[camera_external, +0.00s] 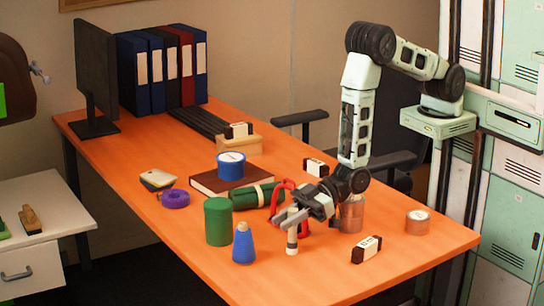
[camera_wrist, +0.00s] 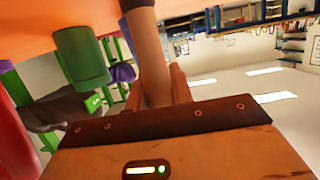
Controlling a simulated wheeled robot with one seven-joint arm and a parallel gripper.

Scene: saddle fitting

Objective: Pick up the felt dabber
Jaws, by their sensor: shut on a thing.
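The felt dabber (camera_external: 292,240) looks like a slim pale-tan stick with a dark band near its lower end. It is upright under my gripper (camera_external: 294,217) at the front middle of the orange table (camera_external: 330,270). In the wrist view the tan dabber shaft (camera_wrist: 149,58) runs between my gripper's fingers (camera_wrist: 160,92), its dark band at the top edge. My gripper is shut on it. The fingers hide part of its upper end. I cannot tell whether its lower tip touches the table.
A blue cone-shaped bottle (camera_external: 243,246) and a green cylinder (camera_external: 218,222) stand left of the dabber. A red-handled object (camera_external: 279,188) and a green roll (camera_external: 247,197) lie behind. A brown jar (camera_external: 351,216) and black-and-white block (camera_external: 366,249) are to the right.

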